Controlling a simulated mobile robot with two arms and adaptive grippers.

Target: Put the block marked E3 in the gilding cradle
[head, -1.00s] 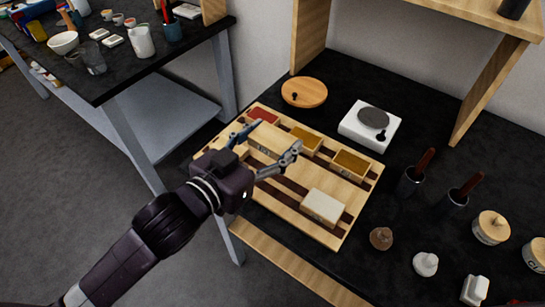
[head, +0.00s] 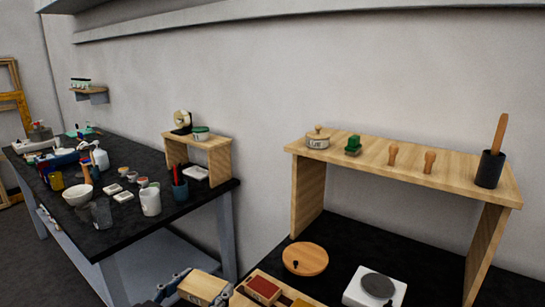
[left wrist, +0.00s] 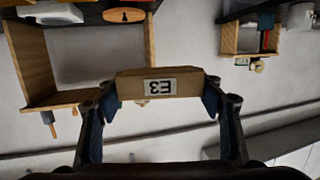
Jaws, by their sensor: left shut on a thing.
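The block marked E3 (left wrist: 160,86) is a pale wooden block with a white label, which reads upside down in the left wrist view. My left gripper (left wrist: 160,98) is shut on it, one finger at each end. In the head view the block (head: 203,287) shows at the bottom edge, held next to a wooden tray with a red compartment (head: 262,288). Most of my left arm is below the head view. I cannot make out the gilding cradle for certain. My right gripper is not in view.
A wooden shelf (head: 405,160) stands on the black near bench, with a round wooden lid (head: 305,259) and a white device (head: 358,290) before it.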

